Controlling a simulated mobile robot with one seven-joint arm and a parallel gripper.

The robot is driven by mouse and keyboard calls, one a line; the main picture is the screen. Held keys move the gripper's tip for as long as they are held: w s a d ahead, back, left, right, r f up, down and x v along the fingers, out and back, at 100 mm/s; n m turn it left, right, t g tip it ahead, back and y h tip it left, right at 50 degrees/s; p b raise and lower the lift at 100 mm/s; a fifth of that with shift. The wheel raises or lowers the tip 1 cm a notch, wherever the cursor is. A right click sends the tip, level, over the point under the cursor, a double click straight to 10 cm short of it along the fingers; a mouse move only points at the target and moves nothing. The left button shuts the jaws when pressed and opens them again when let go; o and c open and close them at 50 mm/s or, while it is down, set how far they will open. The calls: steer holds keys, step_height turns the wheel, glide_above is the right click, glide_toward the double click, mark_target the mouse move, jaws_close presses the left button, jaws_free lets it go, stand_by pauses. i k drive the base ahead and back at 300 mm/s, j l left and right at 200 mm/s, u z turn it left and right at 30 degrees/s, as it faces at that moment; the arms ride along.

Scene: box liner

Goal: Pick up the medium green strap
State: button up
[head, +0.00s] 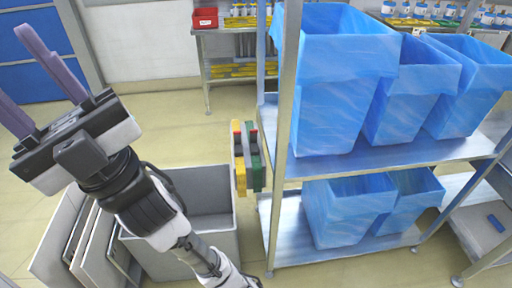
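A green strap (257,168) hangs upright at the left side of the metal shelf, close to its front post. A yellow strap (239,160) hangs right beside it on the left. Dark and red parts show near the tops of the two straps. How they are hung is too small to tell. My gripper (12,62) is at the far left of the picture, raised, well apart from the straps. Its two purple-grey fingers are spread, with nothing seen between them.
The metal shelf (381,160) holds several blue-lined boxes (340,70) on two levels. A grey open bin (212,199) stands on the floor below the straps, with flat panels (66,235) leaning at its left. A red bin (205,18) sits on a back rack. Open floor lies behind.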

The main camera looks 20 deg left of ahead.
mark_target(254, 151)
steer(key=k+j+z, duration=0.1)
steer(key=j, duration=0.4)
steer(key=k+j+z, duration=0.1)
steer(key=j, duration=1.35)
steer(key=i, duration=0.3)
